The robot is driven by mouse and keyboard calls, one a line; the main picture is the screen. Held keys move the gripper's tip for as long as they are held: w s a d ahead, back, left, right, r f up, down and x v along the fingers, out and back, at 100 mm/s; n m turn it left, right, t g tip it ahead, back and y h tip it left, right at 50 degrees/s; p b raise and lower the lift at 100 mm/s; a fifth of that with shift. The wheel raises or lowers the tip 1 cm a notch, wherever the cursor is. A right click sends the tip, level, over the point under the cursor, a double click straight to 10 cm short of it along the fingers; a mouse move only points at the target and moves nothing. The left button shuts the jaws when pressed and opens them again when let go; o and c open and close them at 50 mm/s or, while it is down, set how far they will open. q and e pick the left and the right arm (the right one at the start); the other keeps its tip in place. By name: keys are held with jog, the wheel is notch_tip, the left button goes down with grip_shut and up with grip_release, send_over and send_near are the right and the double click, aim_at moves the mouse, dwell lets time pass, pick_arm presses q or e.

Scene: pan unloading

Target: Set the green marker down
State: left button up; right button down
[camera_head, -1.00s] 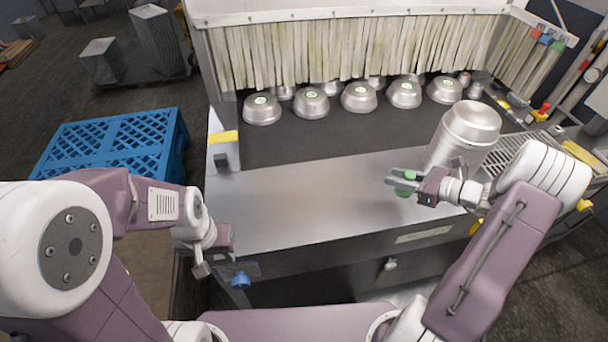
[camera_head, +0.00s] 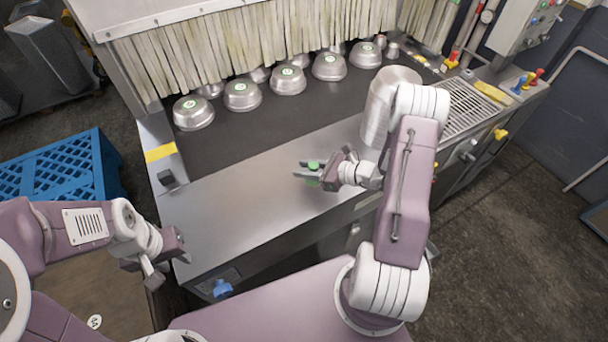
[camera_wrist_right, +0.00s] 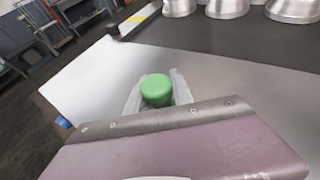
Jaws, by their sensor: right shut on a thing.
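The green marker (camera_head: 313,166) is between the fingers of my right gripper (camera_head: 308,171), above the steel counter (camera_head: 240,200) near its front. In the right wrist view its round green end (camera_wrist_right: 157,89) sits between the two pale fingers; most of its body is hidden, and I cannot tell whether it touches the counter. My right gripper is shut on it. My left gripper (camera_head: 165,272) hangs low off the counter's left front corner, apart from the marker; its jaw opening is not clear.
Several upturned metal pans (camera_head: 242,95) with green labels stand on the dark belt (camera_head: 225,135) before a strip curtain (camera_head: 230,50). A tall steel stack (camera_head: 380,105) stands right of my right gripper. A blue pallet (camera_head: 65,170) lies left. The counter's left part is clear.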

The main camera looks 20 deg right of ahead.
aim_at(305, 184)
jog(key=shift+d+f, duration=0.1)
notch_tip(305, 184, down, 4)
jog(key=shift+r+p, duration=0.15)
jog(key=shift+p, duration=0.2)
jog(key=shift+f, duration=0.25)
jog(key=c, duration=1.1)
grip_release()
jog(key=shift+r, duration=0.1)
